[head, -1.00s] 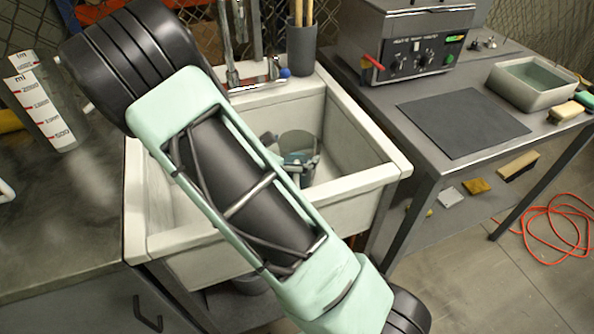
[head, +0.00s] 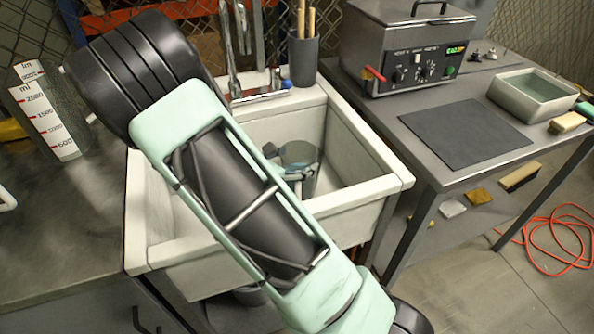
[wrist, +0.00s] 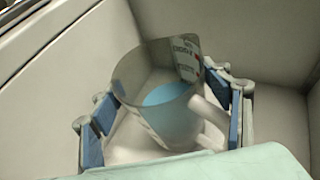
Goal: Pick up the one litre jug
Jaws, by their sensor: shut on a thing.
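The jug (head: 303,158) is a clear, grey-tinted vessel inside the white sink. In the wrist view the jug (wrist: 160,95) stands between my two blue-padded fingers, with printed marks near its rim and a pale handle at the right. A blue patch shows inside it; I cannot tell what it is. My gripper (wrist: 168,118) is shut on the jug, one finger on each side. In the head view my gripper (head: 290,173) is partly hidden by my arm. I cannot tell whether the jug's base touches the sink floor.
The sink (head: 385,188) has walls close around the jug and a tap (head: 258,95) behind it. A larger graduated jug (head: 50,115) stands on the left counter. A heated bath (head: 410,50), a dark mat (head: 465,125) and a tray (head: 532,97) are on the right table.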

